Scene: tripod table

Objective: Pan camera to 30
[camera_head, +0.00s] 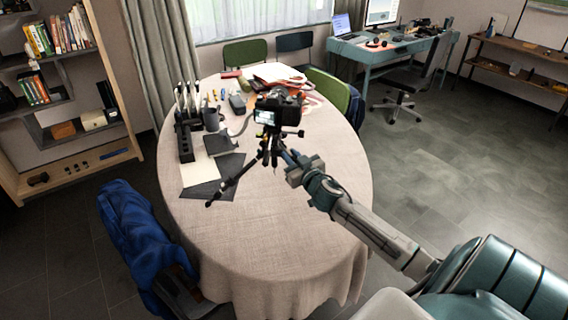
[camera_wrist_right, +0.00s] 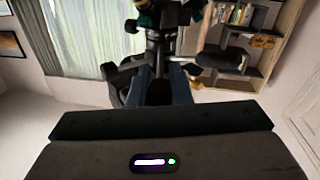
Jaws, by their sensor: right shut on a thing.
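A black camera (camera_head: 278,106) with a lit rear screen sits on a small black tripod (camera_head: 268,150) on the oval table (camera_head: 270,230). One tripod leg reaches out to the lower left over dark sheets. My right gripper (camera_head: 285,156) comes in from the lower right and is at the upper part of the tripod, below the camera. In the right wrist view the fingers (camera_wrist_right: 160,88) are closed around a dark part of the tripod (camera_wrist_right: 160,45), and a handle sticks out to the right. The exact part gripped is partly hidden. My left gripper is not in view.
Dark upright holders (camera_head: 186,130), a mug (camera_head: 211,118), and papers (camera_head: 276,73) lie around the tripod on the table. A chair with a blue jacket (camera_head: 145,235) stands at the front left. The table's front half is clear.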

